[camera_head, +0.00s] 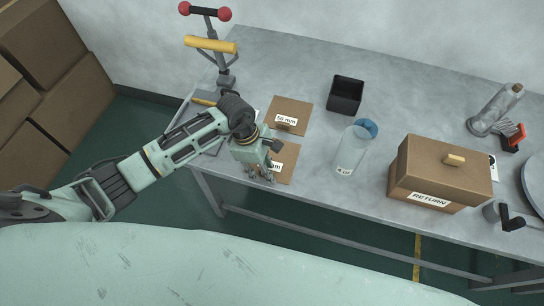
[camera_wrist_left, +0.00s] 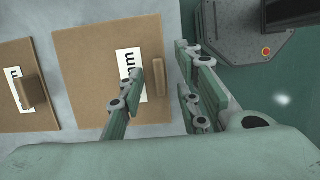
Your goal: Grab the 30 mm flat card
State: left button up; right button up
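A flat brown card (camera_head: 289,175) lies near the table's front left edge, its white label ending in "mm"; the number is hidden by my left gripper (camera_head: 261,175). In the left wrist view the same card (camera_wrist_left: 80,70) has a small raised brown tab (camera_wrist_left: 159,75). My left gripper (camera_wrist_left: 157,62) is open, with one finger on each side of the tab and visible gaps. A second card (camera_head: 290,104) lies farther back with a label that seems to read "50 mm"; it also shows in the left wrist view (camera_wrist_left: 15,70). My right gripper is out of view.
A black open box (camera_head: 346,95), a clear cylinder (camera_head: 350,150) and a brown box marked RETURN (camera_head: 443,172) stand to the right. A press-like tool with a yellow handle (camera_head: 210,45) stands at the back left. Bare table lies between the cards and the cylinder.

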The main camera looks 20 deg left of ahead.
pick_arm(q)
jog(key=shift+f, duration=0.1)
jog(key=shift+c, duration=0.5)
grip_shut()
